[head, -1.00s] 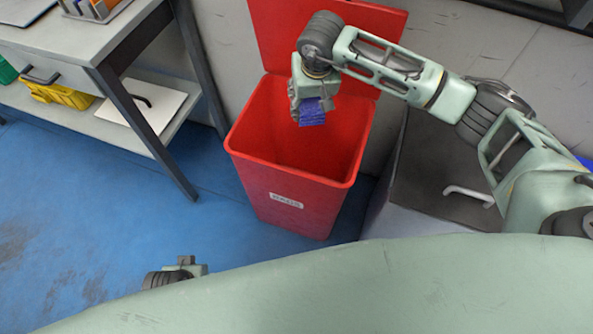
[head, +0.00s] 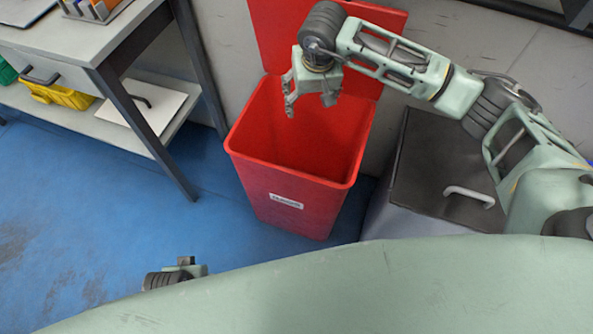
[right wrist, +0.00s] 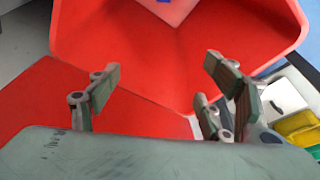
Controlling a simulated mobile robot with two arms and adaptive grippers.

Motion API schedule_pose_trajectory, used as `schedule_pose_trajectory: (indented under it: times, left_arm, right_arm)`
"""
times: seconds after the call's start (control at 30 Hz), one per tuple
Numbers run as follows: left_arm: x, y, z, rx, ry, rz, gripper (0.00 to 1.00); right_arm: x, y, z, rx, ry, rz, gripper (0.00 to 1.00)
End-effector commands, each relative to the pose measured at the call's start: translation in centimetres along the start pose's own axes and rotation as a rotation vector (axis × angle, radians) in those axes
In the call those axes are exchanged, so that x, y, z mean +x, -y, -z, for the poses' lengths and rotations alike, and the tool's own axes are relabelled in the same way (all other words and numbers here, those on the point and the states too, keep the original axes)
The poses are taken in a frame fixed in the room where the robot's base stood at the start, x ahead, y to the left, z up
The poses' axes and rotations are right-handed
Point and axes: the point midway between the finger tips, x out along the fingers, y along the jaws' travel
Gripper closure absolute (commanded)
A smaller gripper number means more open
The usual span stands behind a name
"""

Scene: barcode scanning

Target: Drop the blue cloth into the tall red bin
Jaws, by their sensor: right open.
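The tall red bin (head: 290,195) stands open on the floor, its lid up against the wall. My right gripper (head: 308,103) is over the bin's opening, fingers spread and empty, and the fingers also show apart in the right wrist view (right wrist: 165,85). A blue patch, which looks like the blue cloth (right wrist: 178,12), shows at the top edge of the right wrist view against the red inside of the bin. The cloth does not show in the head view. A small part of my left wrist (head: 180,272) shows at the bottom, its fingers not discernible.
A grey table with a lower shelf (head: 180,128) stands left of the bin, with a yellow item (head: 62,96) on the shelf. A dark-topped box with a pale handle (head: 430,160) is close on the bin's right. The blue floor is clear at the left front.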

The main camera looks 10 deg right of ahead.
Motion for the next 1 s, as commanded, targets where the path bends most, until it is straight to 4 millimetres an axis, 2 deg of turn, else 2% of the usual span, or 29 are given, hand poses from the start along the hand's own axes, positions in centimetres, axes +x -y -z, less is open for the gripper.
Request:
schedule_pose_trajectory:
  times: [0.03, 0.2, 0.4, 0.6, 1.0]
  left_arm:
    - [0.0, 0.0, 0.0, 0.0, 0.0, 0.0, 0.71]
    - [0.0, 0.0, 0.0, 0.0, 0.0, 0.0, 0.71]
    - [0.0, 0.0, 0.0, 0.0, -0.001, -0.001, 0.71]
    - [0.0, -0.1, 0.0, 0.0, -0.001, -0.001, 0.71]
    - [0.0, -0.1, 0.0, 0.001, -0.001, -0.001, 0.71]
  right_arm:
    - [-1.2, 0.0, 0.2, -0.002, -0.006, 0.001, 0.27]
    - [-5.0, 0.0, 0.2, -0.001, -0.006, 0.001, 0.27]
    - [-8.3, 0.0, 0.1, 0.0, -0.003, 0.001, 0.27]
    - [-9.6, 0.0, 0.0, -0.001, -0.001, 0.001, 0.27]
    - [-9.6, 0.0, 0.0, 0.0, 0.0, 0.0, 0.27]
